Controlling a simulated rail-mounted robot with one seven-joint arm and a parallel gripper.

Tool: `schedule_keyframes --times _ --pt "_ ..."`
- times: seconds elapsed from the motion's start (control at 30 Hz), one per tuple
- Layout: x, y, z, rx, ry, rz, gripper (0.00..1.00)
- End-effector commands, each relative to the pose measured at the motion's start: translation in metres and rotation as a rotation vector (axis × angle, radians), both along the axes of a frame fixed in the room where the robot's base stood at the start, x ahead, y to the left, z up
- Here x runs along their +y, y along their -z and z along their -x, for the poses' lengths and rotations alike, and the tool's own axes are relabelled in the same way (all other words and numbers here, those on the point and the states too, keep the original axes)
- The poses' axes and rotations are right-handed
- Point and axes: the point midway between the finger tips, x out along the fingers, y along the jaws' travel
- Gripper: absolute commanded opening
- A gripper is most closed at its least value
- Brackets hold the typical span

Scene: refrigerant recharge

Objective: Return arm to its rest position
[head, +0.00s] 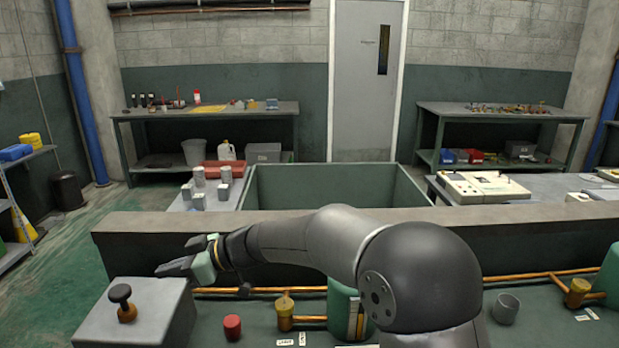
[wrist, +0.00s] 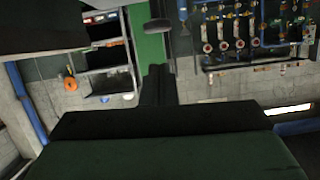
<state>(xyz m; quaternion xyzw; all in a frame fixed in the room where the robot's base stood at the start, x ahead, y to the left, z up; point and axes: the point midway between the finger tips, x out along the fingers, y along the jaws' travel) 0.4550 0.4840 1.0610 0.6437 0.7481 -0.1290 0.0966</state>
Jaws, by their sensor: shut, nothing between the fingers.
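My arm reaches across the front of the head view from right to left. My gripper (head: 182,265) is at its left end, shut and empty, above the grey box (head: 150,305). A black knob on a brass base (head: 124,300) stands on that box, to the lower left of the fingers and apart from them in the picture. In the wrist view my gripper (wrist: 157,85) appears as dark fingers in the middle, with no object between them.
A red cap (head: 232,328), a brass valve (head: 285,310) and copper pipes lie on the green bench below my arm. My arm partly hides a green cylinder (head: 343,305). A grey cup (head: 506,309) stands at right. A raised ledge (head: 140,235) runs behind.

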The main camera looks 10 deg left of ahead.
Motion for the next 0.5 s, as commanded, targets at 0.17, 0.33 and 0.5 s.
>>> schedule_keyframes --times 0.17,0.33,0.5 --pt "-0.095 0.014 0.019 0.177 0.131 0.287 0.00" --pt "-0.216 0.040 0.056 0.411 0.405 0.616 0.00" --pt "-0.333 0.063 0.106 0.615 0.774 0.867 0.00"
